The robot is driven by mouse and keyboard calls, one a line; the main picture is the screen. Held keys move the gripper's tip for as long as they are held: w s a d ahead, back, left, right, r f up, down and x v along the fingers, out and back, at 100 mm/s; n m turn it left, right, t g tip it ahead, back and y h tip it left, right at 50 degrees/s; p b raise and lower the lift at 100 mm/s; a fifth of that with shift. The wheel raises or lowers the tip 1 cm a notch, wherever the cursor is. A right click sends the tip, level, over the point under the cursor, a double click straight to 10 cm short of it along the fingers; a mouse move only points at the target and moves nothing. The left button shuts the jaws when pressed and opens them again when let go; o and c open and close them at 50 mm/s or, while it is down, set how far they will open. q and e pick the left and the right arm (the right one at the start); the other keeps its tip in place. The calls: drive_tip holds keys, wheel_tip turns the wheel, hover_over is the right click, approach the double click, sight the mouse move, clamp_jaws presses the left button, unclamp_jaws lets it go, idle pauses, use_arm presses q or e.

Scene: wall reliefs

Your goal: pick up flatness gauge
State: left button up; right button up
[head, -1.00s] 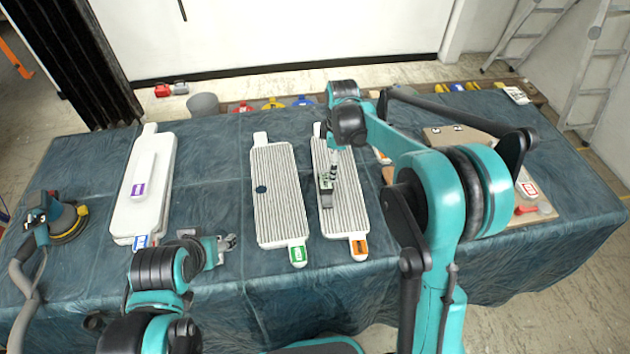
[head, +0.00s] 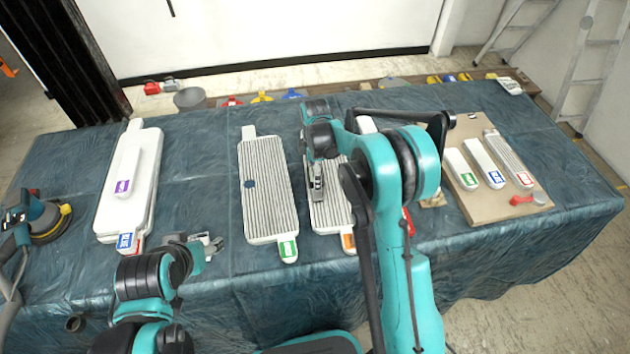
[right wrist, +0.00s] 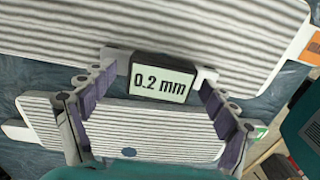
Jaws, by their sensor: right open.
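A small dark-framed display reading "0.2 mm", seemingly the flatness gauge (right wrist: 163,82), shows in the right wrist view between the fingertips of my right gripper (right wrist: 160,68). The gripper's fingers are spread, with purple pads inside. Whether they touch the gauge I cannot tell. In the head view my right gripper (head: 316,186) is over the right ribbed panel (head: 333,215) with the orange label; the arm hides part of that panel. My left gripper (head: 208,246) is near the table's front, apart from the panels; its jaws are too small to read.
A ribbed panel (head: 270,200) with a green label lies left of the right gripper. A white panel (head: 140,215) carrying a white block (head: 124,170) lies further left. A sander (head: 40,220) is at the left edge. A brown board (head: 470,205) with several small blocks lies right.

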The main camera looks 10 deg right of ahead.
drive_tip(key=shift+r, duration=0.1)
drive_tip(key=c, duration=1.4)
drive_tip(key=shift+o, duration=0.2)
